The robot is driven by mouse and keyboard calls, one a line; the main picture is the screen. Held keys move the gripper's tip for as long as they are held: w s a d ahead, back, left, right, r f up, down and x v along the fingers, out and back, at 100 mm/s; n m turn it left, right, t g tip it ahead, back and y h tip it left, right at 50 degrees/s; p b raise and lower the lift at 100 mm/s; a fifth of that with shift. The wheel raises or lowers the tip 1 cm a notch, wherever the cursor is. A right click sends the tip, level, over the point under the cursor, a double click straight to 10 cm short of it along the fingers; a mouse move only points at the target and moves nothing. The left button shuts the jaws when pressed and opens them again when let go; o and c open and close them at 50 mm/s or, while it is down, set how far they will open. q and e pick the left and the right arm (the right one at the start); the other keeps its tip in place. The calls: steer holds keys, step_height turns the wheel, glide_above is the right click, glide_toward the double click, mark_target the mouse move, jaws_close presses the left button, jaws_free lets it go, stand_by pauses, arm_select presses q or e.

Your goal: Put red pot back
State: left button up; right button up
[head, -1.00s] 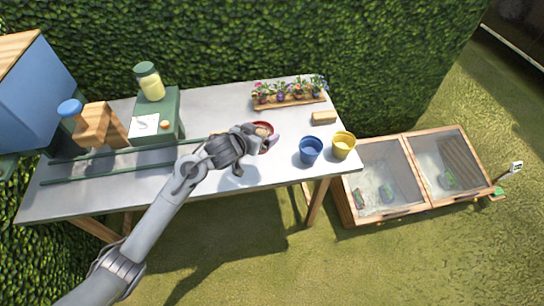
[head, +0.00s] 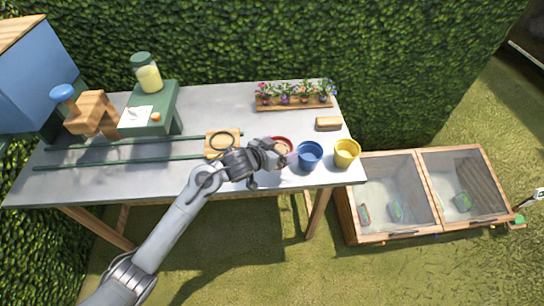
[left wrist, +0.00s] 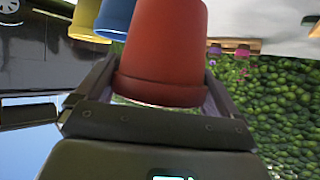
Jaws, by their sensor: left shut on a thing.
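The red pot (head: 283,141) is in the head view on the right part of the table, partly hidden by my left gripper. My left gripper (head: 277,158) is shut on it from the left front. In the left wrist view the red pot (left wrist: 165,50) fills the space between the two fingers. The blue pot (head: 309,156) stands just right of the red pot, and the yellow pot (head: 346,153) stands right of the blue one. I cannot tell whether the red pot touches the table or the blue pot. My right gripper is not in view.
A wooden tray of flowers (head: 294,103) lies at the back of the table (head: 215,105). A small wooden block (head: 328,124) lies behind the yellow pot. A wooden board with a ring (head: 222,143) lies left of my gripper. A glass-lidded cold frame (head: 428,196) stands right of the table.

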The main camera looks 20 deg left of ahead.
arm_select(q)
steer(key=a+f, duration=0.1)
steer(key=w+a, duration=0.1)
steer(key=shift+w+a+f, duration=0.2)
steer(key=shift+a+f, duration=0.15)
steer(key=shift+a, duration=0.05)
step_height(320, 180, down, 3)
steer(key=shift+f+b, duration=0.2)
steer(key=shift+b, duration=0.75)
steer(key=shift+f, duration=0.3)
steer(key=shift+f, duration=0.15)
steer(key=o, duration=1)
steer(key=shift+c, duration=0.2)
